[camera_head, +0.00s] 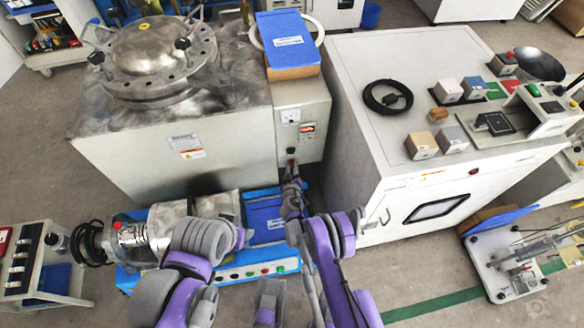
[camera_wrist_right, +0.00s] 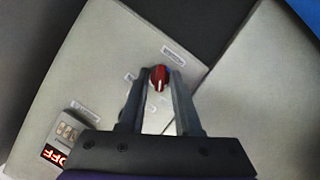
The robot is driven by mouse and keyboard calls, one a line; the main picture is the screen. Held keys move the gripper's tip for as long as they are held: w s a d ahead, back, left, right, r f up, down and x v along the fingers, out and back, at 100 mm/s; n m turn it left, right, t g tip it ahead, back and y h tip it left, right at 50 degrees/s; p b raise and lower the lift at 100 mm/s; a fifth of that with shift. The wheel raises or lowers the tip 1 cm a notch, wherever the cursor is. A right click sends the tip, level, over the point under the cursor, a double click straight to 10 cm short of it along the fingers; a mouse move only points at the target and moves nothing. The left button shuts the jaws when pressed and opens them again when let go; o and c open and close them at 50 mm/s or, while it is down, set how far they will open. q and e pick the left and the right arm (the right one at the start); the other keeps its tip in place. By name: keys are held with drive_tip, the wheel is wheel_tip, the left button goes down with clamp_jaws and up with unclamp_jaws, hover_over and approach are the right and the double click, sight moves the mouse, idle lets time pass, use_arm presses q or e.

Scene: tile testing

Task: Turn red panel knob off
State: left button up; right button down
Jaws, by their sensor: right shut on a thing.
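The red panel knob (camera_wrist_right: 159,78) shows in the right wrist view, with a pale pointer line on its face. It sits on the front of a grey control panel (camera_wrist_right: 100,70). My right gripper (camera_wrist_right: 160,80) has its two fingers on either side of the knob and is shut on it. In the head view the right gripper (camera_head: 291,172) reaches the lower part of the same panel (camera_head: 312,98), and it hides the red knob there. My left arm shows at the lower left of the head view, but I cannot make out its gripper.
The panel is on a steel machine with a round lid (camera_head: 155,55). A white cabinet (camera_head: 370,150) stands close on the right of the gripper. A blue-based unit with several buttons (camera_head: 250,270) lies below it. A blue box (camera_head: 287,45) is above the panel.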

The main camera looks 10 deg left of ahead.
idle(0.3)
drive_tip(key=c, duration=0.9)
unclamp_jaws()
drive_tip(key=p+v, duration=0.1)
drive_tip(key=v, duration=1)
drive_tip(key=shift+p, duration=0.3)
